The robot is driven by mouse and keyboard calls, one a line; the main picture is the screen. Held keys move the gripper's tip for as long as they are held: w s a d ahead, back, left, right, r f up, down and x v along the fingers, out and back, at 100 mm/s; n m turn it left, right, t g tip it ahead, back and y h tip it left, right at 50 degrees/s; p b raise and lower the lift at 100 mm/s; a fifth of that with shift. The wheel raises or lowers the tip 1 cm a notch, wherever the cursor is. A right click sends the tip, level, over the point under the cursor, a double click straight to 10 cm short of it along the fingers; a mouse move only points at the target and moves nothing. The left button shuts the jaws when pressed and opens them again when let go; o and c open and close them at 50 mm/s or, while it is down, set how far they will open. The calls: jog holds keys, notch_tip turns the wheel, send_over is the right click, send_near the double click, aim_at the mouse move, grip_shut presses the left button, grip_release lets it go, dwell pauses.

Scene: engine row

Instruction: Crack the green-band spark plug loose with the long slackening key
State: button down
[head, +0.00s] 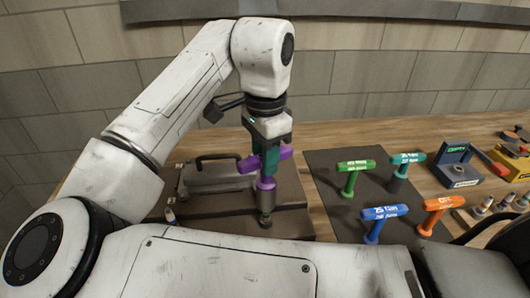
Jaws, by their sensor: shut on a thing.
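My gripper (268,150) points down over the dark engine block (235,228), shut on the crossbar of a purple T-handled key (285,153). The key is upright, and its shaft ends in a brownish socket whose lower end meets the top of the block or something set in it. I cannot tell what the socket sits on. No green band shows, and any plug under the socket is hidden. I cannot read a label on the purple key.
On a dark mat (330,172) at right stand green (354,167), teal (407,159), blue (384,213) and orange (438,204) T-handled keys. A blue-grey box (455,165) and several small plugs (505,200) lie farther right. A black-handled cover (215,180) is behind the key.

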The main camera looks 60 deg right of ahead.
aim_at(266, 184)
jog(key=shift+f+b, duration=1.15)
jog(key=shift+f, duration=1.4)
jog(key=shift+s+a, duration=0.15)
jog(key=shift+d+p, duration=0.2)
jog(key=shift+p, duration=0.25)
jog(key=shift+r, duration=0.1)
